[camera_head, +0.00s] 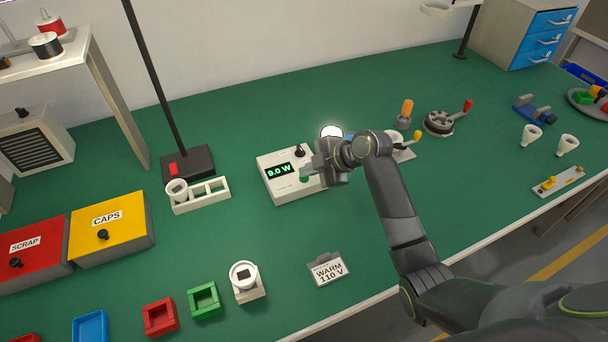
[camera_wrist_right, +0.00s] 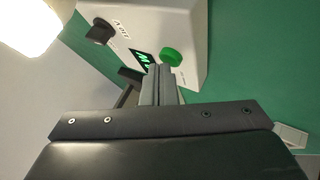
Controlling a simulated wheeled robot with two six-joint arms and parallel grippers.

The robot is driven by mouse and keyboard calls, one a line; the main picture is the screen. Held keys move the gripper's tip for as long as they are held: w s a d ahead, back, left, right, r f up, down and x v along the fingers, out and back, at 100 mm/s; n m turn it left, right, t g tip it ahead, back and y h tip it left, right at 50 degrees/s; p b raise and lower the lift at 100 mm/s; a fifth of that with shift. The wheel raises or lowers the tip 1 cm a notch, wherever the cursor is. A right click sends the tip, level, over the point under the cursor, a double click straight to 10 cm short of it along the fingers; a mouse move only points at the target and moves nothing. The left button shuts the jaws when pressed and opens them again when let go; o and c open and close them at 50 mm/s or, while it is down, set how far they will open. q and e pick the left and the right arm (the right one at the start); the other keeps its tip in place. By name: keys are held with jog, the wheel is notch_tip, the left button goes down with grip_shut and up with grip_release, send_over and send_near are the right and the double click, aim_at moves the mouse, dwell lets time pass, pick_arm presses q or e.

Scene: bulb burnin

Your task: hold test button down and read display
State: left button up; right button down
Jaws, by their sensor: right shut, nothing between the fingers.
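The white tester (camera_head: 290,190) stands mid-bench. Its lit display (camera_head: 279,170) reads "9.0 W" in green; the display also shows in the wrist view (camera_wrist_right: 142,59). My left gripper is not in view.
A black knob (camera_head: 300,151) stands on the tester. A "WARM 110 V" card (camera_head: 329,270) lies in front. A white rack (camera_head: 200,196) and a yellow CAPS box (camera_head: 112,240) stand at left.

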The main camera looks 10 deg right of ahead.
aim_at(308, 178)
jog(key=shift+r+p, duration=0.7)
jog(key=shift+r, duration=0.15)
notch_tip(308, 178, up, 5)
jog(key=p, duration=0.4)
